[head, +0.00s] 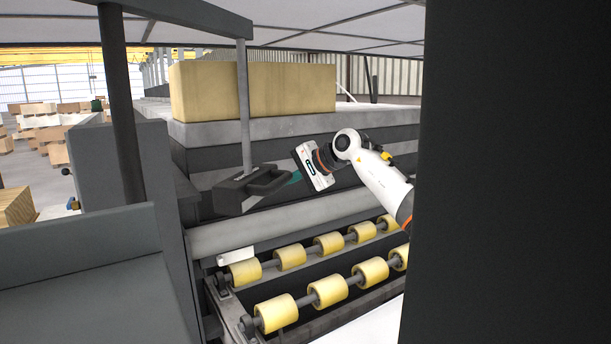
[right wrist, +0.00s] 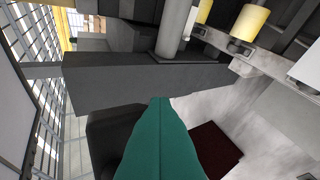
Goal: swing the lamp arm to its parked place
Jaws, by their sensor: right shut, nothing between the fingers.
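The lamp arm (head: 190,14) is a dark overhead beam at the top left of the head view. A thin grey post (head: 243,105) drops from it to a dark box-like head (head: 236,192) with a black handle (head: 271,179) on its right side. My right gripper (head: 292,179) comes in from the right, its teal fingers shut and pointing at the handle. The fingers lie close to the handle; whether they touch it I cannot tell. In the right wrist view the shut teal fingers (right wrist: 160,135) are empty, with dark surfaces just beyond. My left gripper is not in view.
Yellow rollers (head: 275,312) and a long grey roller (head: 290,222) lie below the head. A yellowish stone block (head: 255,92) rests on the slab behind. A dark upright (head: 118,105) stands at left, and a large dark panel (head: 510,170) fills the right.

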